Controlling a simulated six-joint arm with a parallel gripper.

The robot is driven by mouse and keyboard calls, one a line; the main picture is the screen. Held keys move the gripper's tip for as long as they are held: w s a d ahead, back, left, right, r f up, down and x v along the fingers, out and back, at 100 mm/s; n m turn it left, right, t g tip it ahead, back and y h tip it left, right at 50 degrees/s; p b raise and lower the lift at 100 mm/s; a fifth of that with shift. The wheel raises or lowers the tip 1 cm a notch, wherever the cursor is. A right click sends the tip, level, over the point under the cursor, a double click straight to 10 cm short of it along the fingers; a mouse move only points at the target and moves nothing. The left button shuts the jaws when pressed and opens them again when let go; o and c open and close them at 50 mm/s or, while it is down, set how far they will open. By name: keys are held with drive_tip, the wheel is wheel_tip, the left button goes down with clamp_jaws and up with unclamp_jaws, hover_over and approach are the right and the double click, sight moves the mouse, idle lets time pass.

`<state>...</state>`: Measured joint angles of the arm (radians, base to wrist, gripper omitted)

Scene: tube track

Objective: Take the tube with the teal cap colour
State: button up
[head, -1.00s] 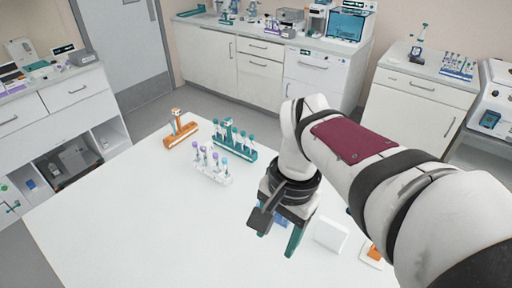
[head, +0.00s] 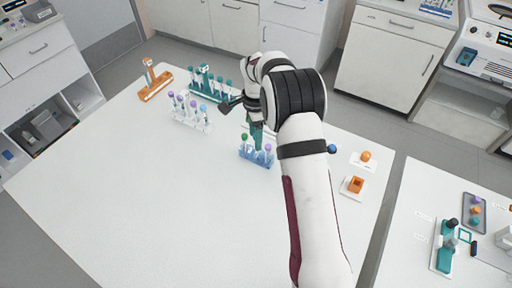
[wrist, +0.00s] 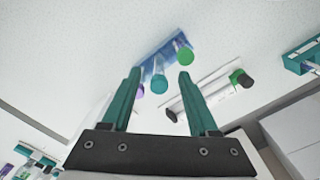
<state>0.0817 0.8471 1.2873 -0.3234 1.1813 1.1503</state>
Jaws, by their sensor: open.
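The blue rack (head: 254,160) stands on the white table and holds tubes with a green cap (head: 244,137) and a purple cap (head: 267,147). My gripper (head: 256,138) points down over this rack and hides part of it. In the wrist view, my open gripper (wrist: 160,74) has its two teal fingers spread, with the teal-capped tube (wrist: 160,84) showing between them. The green cap (wrist: 185,56) lies close to the right fingertip and the purple cap (wrist: 140,90) is partly hidden by the left finger. Contact with the teal cap cannot be told.
A white rack (head: 194,124) with purple and blue caps, a teal rack (head: 207,92) and an orange rack (head: 155,86) stand further back left. An orange ball (head: 365,156) and an orange square piece (head: 354,185) lie right of my arm. The table's front left is clear.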

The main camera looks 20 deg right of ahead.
wheel_tip(320, 180, down, 4)
drive_tip(key=shift+s+d+r, duration=0.1)
clamp_jaws()
drive_tip(key=shift+r, duration=0.1)
wheel_tip(320, 180, up, 10)
drive_tip(key=shift+f, duration=0.1)
idle(0.3)
